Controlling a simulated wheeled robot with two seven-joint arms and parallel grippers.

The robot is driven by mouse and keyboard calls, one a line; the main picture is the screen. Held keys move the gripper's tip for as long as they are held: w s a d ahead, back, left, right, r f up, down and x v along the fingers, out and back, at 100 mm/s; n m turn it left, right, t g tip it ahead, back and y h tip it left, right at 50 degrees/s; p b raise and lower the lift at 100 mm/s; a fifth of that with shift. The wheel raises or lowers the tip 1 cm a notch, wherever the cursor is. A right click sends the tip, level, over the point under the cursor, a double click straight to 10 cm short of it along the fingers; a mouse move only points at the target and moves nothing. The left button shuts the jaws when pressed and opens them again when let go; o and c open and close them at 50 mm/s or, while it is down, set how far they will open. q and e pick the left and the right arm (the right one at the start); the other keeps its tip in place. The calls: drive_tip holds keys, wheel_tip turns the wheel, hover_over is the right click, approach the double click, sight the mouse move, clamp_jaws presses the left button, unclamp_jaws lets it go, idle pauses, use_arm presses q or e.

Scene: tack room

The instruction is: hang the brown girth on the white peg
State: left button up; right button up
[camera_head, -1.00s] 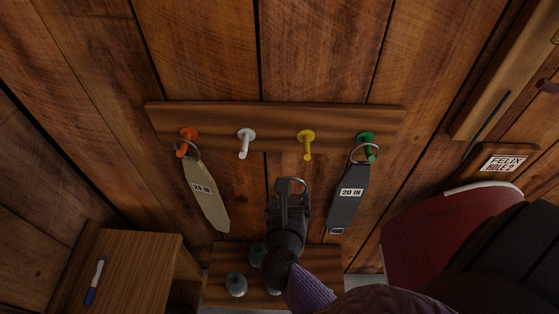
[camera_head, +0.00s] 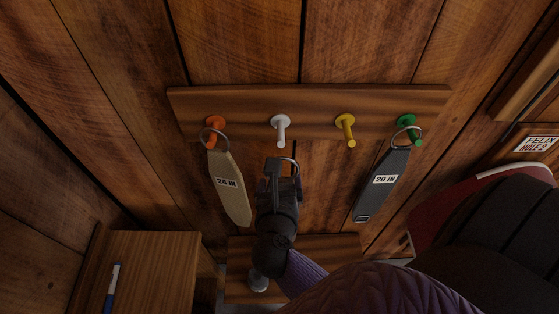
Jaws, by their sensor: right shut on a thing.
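The white peg (camera_head: 281,128) sticks out of the wooden peg board and is bare. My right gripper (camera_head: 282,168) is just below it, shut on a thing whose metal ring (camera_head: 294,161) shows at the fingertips. This ring is taken to be that of the brown girth; its strap is hidden behind my gripper and arm. The ring is below the white peg and apart from it in the picture; the depth between them is hard to tell. My left gripper is not in view.
A tan girth (camera_head: 231,187) marked 24 IN hangs on the orange peg (camera_head: 214,127). A dark grey girth (camera_head: 382,183) marked 20 IN hangs on the green peg (camera_head: 407,122). The yellow peg (camera_head: 345,126) is bare. A wooden cabinet (camera_head: 155,262) with a marker (camera_head: 112,288) stands lower left.

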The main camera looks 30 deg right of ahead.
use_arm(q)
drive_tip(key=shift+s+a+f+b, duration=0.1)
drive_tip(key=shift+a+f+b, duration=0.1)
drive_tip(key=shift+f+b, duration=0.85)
use_arm(e)
drive_tip(key=w+r+x, duration=0.1)
drive_tip(key=x, duration=0.7)
drive_tip(key=shift+r, duration=0.3)
drive_tip(key=shift+w, duration=0.1)
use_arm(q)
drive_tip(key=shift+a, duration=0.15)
use_arm(e)
drive_tip(key=o, duration=1.3)
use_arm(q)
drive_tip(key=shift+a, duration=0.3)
